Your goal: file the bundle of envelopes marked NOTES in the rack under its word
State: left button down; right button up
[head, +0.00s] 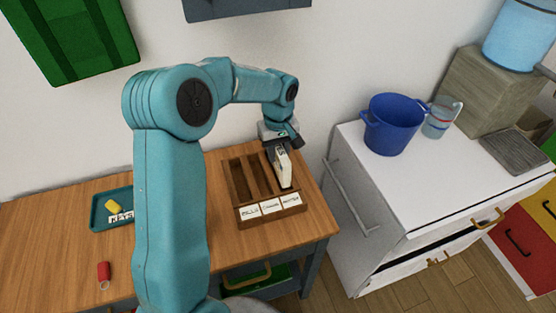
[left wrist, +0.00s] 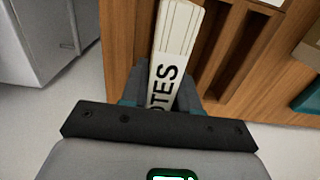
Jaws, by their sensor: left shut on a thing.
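My left gripper (head: 282,145) is shut on the white bundle of envelopes (head: 283,167) and holds it upright at the rack's right-hand slot. In the left wrist view the bundle (left wrist: 176,45) shows between the fingers (left wrist: 160,95), with "OTES" readable on its face. The wooden rack (head: 240,206) stands on the table and has three slots, each with a white word card in front. The left card seems to read BILLS; the other two are too small to read surely. Whether the bundle's lower end is inside the right slot or just above it, I cannot tell. My right gripper is out of view.
A teal tray (head: 97,215) with a yellow item and a KEYS card lies on the wooden table (head: 60,250). A red key tag (head: 103,271) lies nearer. A white cabinet (head: 370,180) with a blue bucket (head: 393,125) stands to the right.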

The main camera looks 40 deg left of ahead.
pick_arm(q)
notch_tip(320, 180, down, 4)
jog(key=shift+r, duration=0.1)
jog(key=shift+d, duration=0.1)
jog(key=c, duration=0.8)
grip_release()
jog(key=shift+c, duration=0.2)
